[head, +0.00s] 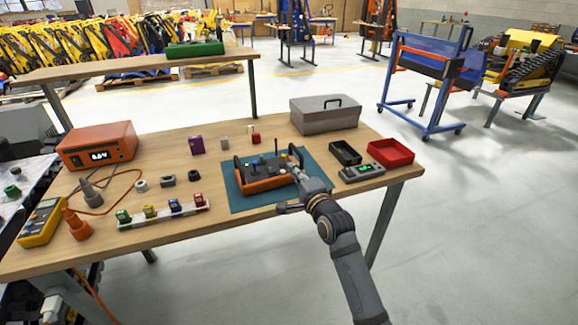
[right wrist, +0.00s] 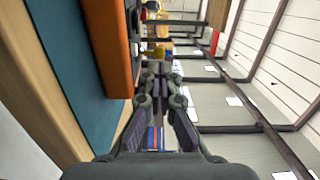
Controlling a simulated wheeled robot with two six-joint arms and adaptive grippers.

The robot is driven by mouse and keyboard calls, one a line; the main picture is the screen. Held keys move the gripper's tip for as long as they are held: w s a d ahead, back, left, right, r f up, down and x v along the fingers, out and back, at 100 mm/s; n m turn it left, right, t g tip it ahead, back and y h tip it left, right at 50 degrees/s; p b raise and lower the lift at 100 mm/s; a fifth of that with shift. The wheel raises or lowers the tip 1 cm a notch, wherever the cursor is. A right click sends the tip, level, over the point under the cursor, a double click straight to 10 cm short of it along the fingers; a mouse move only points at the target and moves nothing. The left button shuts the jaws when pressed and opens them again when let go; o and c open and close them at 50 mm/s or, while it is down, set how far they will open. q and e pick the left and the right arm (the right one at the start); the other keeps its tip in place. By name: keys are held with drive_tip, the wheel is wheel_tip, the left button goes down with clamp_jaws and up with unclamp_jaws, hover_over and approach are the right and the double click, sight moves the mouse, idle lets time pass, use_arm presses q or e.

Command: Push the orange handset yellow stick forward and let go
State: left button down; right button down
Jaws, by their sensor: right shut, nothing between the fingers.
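The orange handset (head: 262,186) lies on a teal mat (head: 237,200) on the wooden table, with a dark top and several small sticks. A small yellowish stick tip (head: 291,148) shows at its right end, beside my right gripper (head: 297,164). My right gripper is shut and empty, over the handset's right end. Whether it touches the stick I cannot tell. In the right wrist view the shut fingers (right wrist: 160,82) are beside the handset's orange side (right wrist: 104,45); the yellow stick cannot be made out clearly there. My left gripper is not in view.
A black tray (head: 345,153), a red tray (head: 391,153) and a grey-green device (head: 362,172) stand right of the mat. A grey toolbox (head: 325,113) is behind. Small coloured blocks on a white strip (head: 165,217) lie left. The table's front edge is close to my right arm.

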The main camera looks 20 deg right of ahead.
sight(285, 158)
drive_tip(key=shift+w+a, duration=0.15)
drive_tip(key=shift+w, duration=1.7)
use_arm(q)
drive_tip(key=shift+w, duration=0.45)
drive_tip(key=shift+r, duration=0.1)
